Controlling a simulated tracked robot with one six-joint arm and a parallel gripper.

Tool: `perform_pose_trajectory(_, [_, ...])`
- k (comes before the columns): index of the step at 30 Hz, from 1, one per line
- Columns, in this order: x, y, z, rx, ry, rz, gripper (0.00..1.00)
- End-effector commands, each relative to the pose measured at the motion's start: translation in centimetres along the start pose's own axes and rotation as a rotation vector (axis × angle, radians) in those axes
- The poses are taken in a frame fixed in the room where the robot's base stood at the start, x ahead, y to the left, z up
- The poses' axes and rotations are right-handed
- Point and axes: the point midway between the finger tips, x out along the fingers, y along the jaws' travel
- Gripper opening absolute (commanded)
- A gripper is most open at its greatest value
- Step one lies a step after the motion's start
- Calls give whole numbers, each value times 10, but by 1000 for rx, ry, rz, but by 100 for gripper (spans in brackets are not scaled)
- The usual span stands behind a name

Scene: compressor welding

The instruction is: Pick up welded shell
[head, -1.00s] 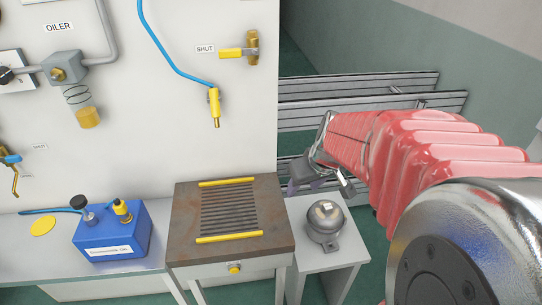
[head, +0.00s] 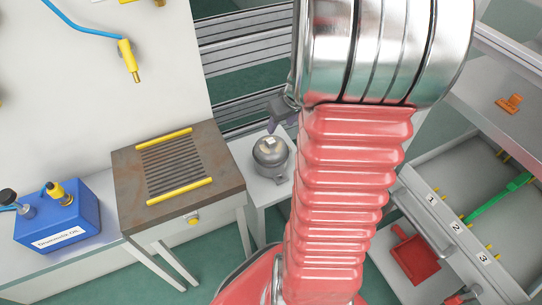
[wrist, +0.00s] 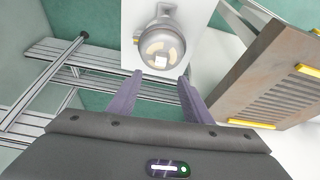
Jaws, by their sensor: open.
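The welded shell (head: 271,155) is a grey metal rounded body with a pale patch on top. It stands on a small white table (head: 262,190) beside the brown slatted bench. The wrist view shows the shell (wrist: 163,46) ahead of the fingers, near the top middle. My gripper (wrist: 156,82) is open, its two purple fingers apart with nothing between them, and the shell lies beyond their tips. In the head view my gripper (head: 283,112) is small and partly hidden by my arm, above and slightly right of the shell.
The slatted bench (head: 226,178) with yellow bars stands left of the small table. A blue box (head: 57,222) sits farther left. Metal rails (head: 245,60) run behind. On the right are a numbered grey tray (head: 418,187), a green tool (head: 492,199) and a red bin (head: 414,255).

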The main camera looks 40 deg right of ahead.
Motion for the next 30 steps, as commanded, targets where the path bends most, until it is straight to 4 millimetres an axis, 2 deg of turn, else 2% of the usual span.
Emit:
perform_pose_trajectory(21, [77,-2,0,0,-3,-3,45])
perform_pose_trajectory(30, [84,-1,0,-1,-1,0,45])
